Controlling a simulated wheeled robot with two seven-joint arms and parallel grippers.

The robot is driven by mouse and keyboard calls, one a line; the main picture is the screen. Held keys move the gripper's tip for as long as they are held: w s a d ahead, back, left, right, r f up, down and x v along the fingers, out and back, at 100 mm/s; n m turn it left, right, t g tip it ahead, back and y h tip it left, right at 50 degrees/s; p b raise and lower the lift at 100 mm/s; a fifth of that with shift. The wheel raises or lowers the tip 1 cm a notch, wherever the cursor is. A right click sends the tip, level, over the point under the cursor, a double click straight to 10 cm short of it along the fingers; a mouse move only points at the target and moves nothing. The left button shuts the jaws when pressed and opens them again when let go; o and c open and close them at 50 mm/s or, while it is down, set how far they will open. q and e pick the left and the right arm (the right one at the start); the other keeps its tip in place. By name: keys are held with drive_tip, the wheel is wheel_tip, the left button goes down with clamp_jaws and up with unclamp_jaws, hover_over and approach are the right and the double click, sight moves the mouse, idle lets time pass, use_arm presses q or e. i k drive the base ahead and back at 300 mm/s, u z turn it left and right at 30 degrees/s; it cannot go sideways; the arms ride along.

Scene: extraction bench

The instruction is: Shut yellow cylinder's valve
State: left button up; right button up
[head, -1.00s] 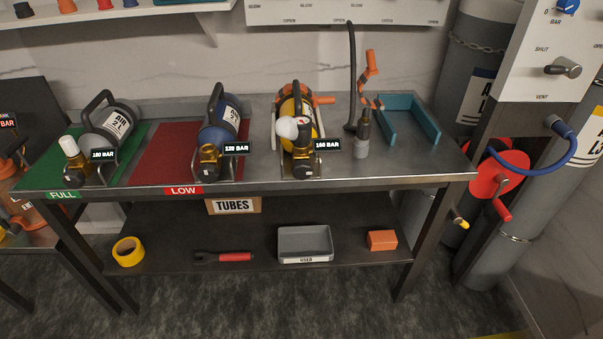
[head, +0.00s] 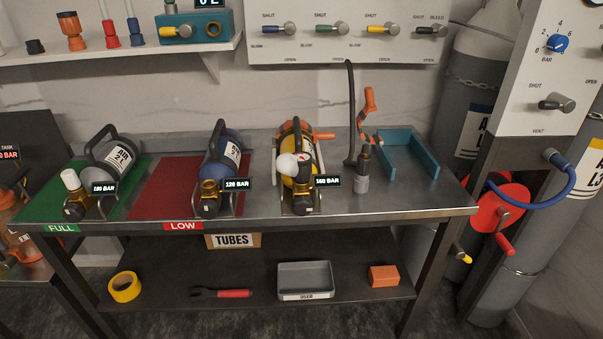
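The yellow cylinder (head: 288,182) lies in a metal cradle in the middle of the steel bench, valve end towards me. Its valve (head: 303,202) is the dark and brass fitting at the front, low on the cylinder. Whether the valve is open or shut cannot be told. Neither of my grippers is in view.
A blue cylinder (head: 222,160) tagged 120 BAR lies on the red LOW mat (head: 160,194). A grey cylinder (head: 112,152) lies on the green FULL mat (head: 40,205). A hose fitting (head: 362,170) stands right of the yellow cylinder, near a teal bracket (head: 418,158).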

sight(303, 205)
drive_tip(key=z, duration=1.45)
drive_tip(key=k, duration=1)
drive_tip(key=u, duration=1.35)
drive_tip(key=i, duration=0.5)
drive_tip(key=u, duration=0.05)
